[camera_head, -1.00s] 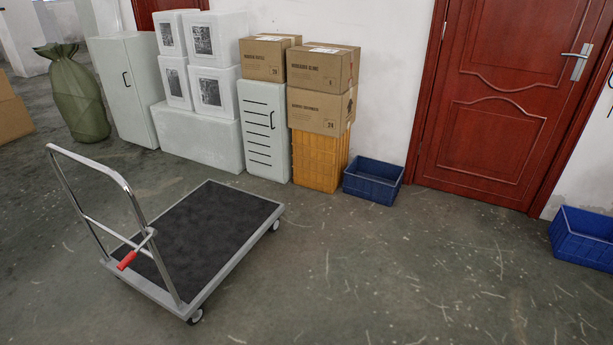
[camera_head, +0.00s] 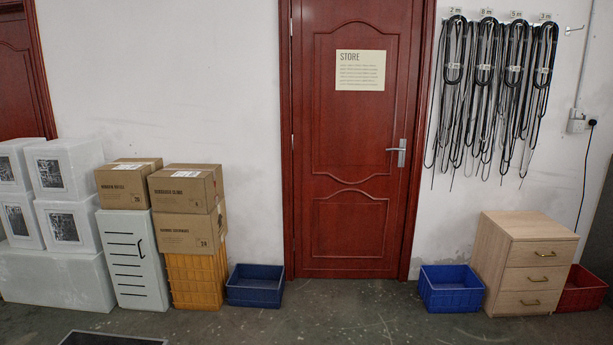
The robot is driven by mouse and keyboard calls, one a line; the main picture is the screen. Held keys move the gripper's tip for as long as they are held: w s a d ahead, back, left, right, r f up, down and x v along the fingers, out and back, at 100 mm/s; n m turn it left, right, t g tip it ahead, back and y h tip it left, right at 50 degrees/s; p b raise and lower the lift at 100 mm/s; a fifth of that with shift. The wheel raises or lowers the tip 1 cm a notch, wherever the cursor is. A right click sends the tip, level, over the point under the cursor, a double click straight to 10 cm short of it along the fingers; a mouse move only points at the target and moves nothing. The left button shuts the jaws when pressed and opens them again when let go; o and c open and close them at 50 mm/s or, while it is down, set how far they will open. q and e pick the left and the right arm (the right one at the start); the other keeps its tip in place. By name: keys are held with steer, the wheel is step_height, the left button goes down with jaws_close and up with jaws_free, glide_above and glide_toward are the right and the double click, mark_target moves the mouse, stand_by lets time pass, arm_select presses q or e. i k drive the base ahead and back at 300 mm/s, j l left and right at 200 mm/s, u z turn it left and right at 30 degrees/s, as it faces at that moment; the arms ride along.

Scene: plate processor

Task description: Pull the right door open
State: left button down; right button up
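A red-brown panelled wooden door (camera_head: 345,130) stands shut in the white wall, in the middle of the head view. A paper sign reading "STORE" (camera_head: 360,71) is on its upper half. Its silver lever handle (camera_head: 399,152) is on the right side of the door. Part of a second red-brown door (camera_head: 16,85) shows at the far left edge, with no handle in view. Neither of my grippers shows.
Blue bins stand left (camera_head: 255,286) and right (camera_head: 450,289) of the door. A wooden drawer unit (camera_head: 528,265) and red bin (camera_head: 582,290) are at right; cables (camera_head: 492,85) hang above. Floor before the door is clear.

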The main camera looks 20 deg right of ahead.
mark_target(355, 63)
steer(key=i+l+z, duration=0.2)
steer(key=i+z, duration=0.5)
steer(key=i, duration=0.2)
steer(key=i+z, duration=0.35)
steer(key=i, duration=0.1)
